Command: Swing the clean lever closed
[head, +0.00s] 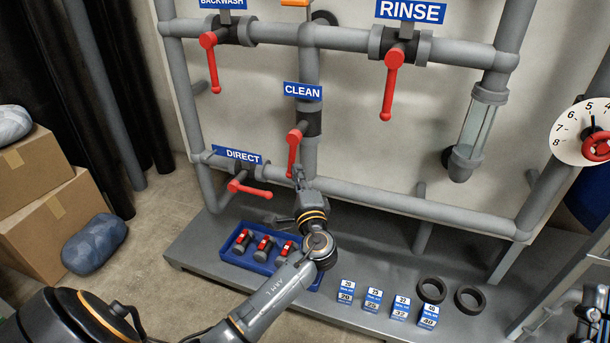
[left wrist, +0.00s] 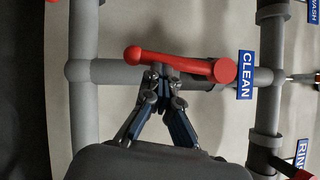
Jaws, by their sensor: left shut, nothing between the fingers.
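The red clean lever (head: 292,152) hangs down from its dark valve body on the vertical pipe below the CLEAN sign (head: 303,92). It lies nearly along the pipe, slightly tilted. In the left wrist view the lever (left wrist: 180,64) crosses the upper middle, with its round knob end at the left and its pivot near the CLEAN sign. My left gripper (head: 298,176) is at the lever's lower end. In the left wrist view its fingertips (left wrist: 161,70) are together right beside the lever's shaft, with nothing between them; I cannot tell whether they touch the lever. My right gripper is not in view.
Other red levers are close by: backwash (head: 212,62), rinse (head: 390,84) and direct (head: 248,189). A blue tray (head: 234,257) with red-marked valves sits on the grey platform (head: 205,240) below. Small labelled boxes (head: 372,300) and black rings (head: 432,290) are right of my forearm.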

